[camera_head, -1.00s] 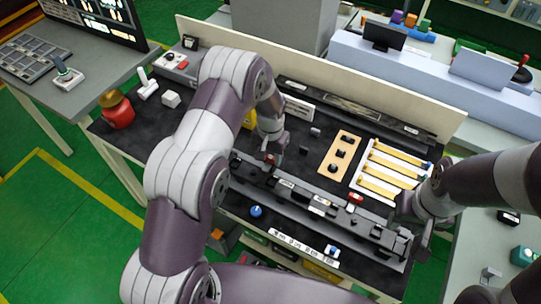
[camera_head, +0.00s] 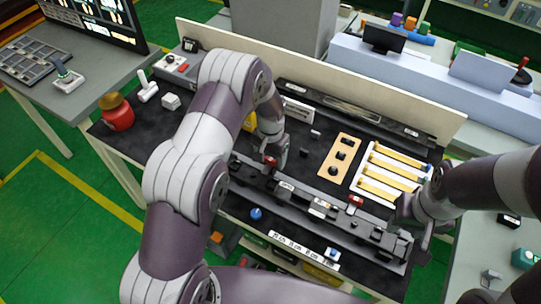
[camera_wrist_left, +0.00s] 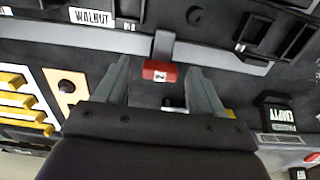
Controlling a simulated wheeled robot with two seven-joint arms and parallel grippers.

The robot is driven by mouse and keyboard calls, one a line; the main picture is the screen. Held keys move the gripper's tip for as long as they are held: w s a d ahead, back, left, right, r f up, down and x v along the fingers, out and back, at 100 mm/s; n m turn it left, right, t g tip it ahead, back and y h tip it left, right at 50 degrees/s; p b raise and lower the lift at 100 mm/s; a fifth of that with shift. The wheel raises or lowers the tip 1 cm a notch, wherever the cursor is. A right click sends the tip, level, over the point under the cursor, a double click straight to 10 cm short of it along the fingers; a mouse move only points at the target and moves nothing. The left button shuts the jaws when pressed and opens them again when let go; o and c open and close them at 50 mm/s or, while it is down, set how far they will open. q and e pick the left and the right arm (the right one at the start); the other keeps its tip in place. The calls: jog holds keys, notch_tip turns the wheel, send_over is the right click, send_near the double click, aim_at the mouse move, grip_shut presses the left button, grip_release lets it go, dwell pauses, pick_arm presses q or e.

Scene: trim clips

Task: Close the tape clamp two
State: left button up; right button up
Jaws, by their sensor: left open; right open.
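In the left wrist view, tape clamp two is a grey lever (camera_wrist_left: 163,45) ending in a red tab (camera_wrist_left: 160,71) marked 2. The lever crosses a long grey strip (camera_wrist_left: 215,56); I cannot tell whether it is latched. My left gripper (camera_wrist_left: 158,78) is open, its fingers on either side of the red tab. In the head view, the left gripper (camera_head: 275,160) is over the left part of the dark fixture (camera_head: 240,172), with a red tab (camera_head: 270,162) beside it. Another red tab (camera_head: 355,201) is further right. My right gripper (camera_head: 418,225) is open near the fixture's right end.
An orange board with black knobs (camera_head: 334,171) and a white tray with yellow strips (camera_head: 372,197) lie behind the fixture. A blue knob (camera_head: 256,214) and a label strip (camera_head: 300,250) are in front. A red pot (camera_head: 117,118) stands at the bench's left.

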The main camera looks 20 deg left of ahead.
aim_at(270, 159)
pick_arm(q)
jog(key=shift+r, duration=0.1)
notch_tip(270, 159, up, 12)
jog(key=b, duration=0.3)
jog(key=shift+r, duration=0.25)
jog(key=s+a+n+t, duration=0.1)
jog(key=s+a+n, duration=0.1)
jog(key=s, duration=1.8)
jog(key=shift+s+a+r+n+b, duration=0.15)
jog(key=shift+s+a+n+b, duration=0.15)
jog(key=shift+s+a+n, duration=0.1)
jog(key=shift+s, duration=0.15)
